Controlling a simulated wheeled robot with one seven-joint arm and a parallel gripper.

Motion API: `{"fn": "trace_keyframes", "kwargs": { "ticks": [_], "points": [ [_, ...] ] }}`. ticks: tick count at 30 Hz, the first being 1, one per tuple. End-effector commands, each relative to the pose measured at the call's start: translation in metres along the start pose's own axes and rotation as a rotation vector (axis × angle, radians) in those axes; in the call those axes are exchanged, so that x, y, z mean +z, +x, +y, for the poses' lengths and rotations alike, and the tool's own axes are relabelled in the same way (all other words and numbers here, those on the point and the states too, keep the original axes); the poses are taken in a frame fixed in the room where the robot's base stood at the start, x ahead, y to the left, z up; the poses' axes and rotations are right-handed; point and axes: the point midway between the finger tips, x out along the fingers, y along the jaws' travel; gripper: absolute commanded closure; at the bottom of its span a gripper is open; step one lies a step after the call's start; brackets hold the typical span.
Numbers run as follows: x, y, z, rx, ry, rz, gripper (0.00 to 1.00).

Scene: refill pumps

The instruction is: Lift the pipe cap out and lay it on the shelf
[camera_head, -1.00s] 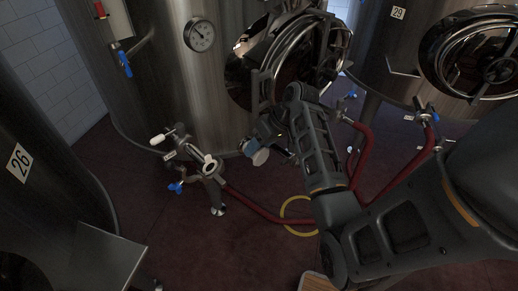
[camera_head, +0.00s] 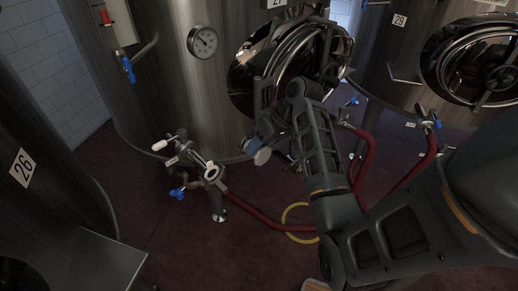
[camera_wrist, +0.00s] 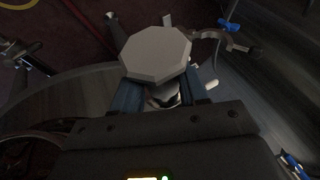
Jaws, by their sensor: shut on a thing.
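The pipe cap (camera_wrist: 155,52) is a pale grey, eight-sided disc in the wrist view. My gripper (camera_wrist: 163,95) is shut on it, with a blue finger on each side. In the head view my gripper (camera_head: 257,146) holds the cap (camera_head: 262,156) in the air, to the right of and apart from the pipe outlet (camera_head: 212,172) low on the middle tank. A flat steel shelf (camera_head: 95,262) juts out at the lower left by tank 26. A smaller plate (camera_head: 404,67) sticks out from tank 29.
Tank 27 (camera_head: 160,80) with a round gauge (camera_head: 203,41) stands close behind my gripper. A red hose (camera_head: 262,218) and a yellow ring (camera_head: 299,236) lie on the floor. Valves with blue handles (camera_head: 177,193) stand out near the outlet. Floor between outlet and lower-left shelf is clear.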

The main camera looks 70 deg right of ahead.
Motion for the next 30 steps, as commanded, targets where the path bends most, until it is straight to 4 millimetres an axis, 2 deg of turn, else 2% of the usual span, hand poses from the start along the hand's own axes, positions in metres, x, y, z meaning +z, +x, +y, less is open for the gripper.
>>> {"fn": "trace_keyframes", "kwargs": {
  "ticks": [21,30],
  "points": [
    [-0.012,-0.028,-0.013,0.0,-0.001,0.002,0.96],
    [-0.014,-0.034,-0.015,0.0,0.0,0.001,0.96]
  ]
}}
